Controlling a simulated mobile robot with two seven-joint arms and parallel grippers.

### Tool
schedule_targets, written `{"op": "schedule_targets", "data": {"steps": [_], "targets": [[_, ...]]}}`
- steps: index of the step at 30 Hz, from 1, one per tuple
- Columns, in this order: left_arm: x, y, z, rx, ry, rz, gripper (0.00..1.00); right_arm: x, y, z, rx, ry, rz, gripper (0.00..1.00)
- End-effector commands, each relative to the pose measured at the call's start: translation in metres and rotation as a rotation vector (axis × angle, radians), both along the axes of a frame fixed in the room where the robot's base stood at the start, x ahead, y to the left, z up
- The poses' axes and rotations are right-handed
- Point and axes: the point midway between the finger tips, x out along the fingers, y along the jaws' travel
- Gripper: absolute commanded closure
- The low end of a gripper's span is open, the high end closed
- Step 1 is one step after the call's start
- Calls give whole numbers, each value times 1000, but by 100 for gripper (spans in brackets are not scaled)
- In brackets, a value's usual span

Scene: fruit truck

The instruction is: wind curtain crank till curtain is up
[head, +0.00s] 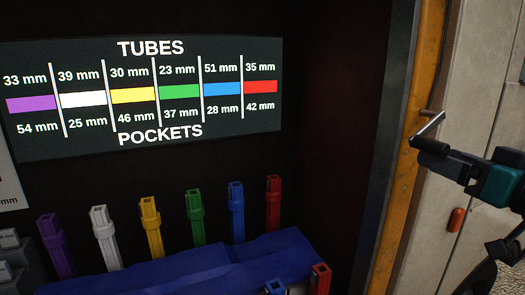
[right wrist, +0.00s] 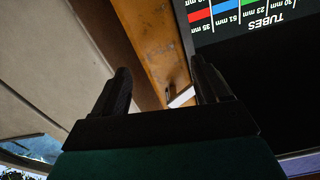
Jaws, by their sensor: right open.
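A small grey metal crank arm (head: 430,125) shows by the orange post at the right of the head view. A short peg stands out from the post beside it. My right gripper (head: 425,147) is at the crank, its black fingers close to the metal piece. In the right wrist view the gripper (right wrist: 163,85) is open, and a pale metal part of the crank (right wrist: 182,97) shows between the fingers, nearer the right one. I cannot tell whether a finger touches it. No curtain can be made out. My left gripper is not in view.
An orange post (head: 410,130) edges the dark compartment. A TUBES and POCKETS sign (head: 145,140) hangs inside, above several coloured tubes and a blue cloth (head: 200,270). A red-orange capsule-shaped piece (head: 455,219) is on the pale panel (head: 460,90) below my right gripper.

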Motion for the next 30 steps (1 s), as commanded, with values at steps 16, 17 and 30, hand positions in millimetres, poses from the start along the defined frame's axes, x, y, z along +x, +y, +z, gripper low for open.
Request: {"op": "schedule_targets", "data": {"steps": [16, 17, 30], "targets": [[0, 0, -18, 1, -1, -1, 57, -20, -9, -3, 0, 1, -2, 26], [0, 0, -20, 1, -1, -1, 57, -22, -9, -3, -1, 2, -1, 26], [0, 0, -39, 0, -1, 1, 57, -46, -19, -3, 0, 1, -1, 26]]}}
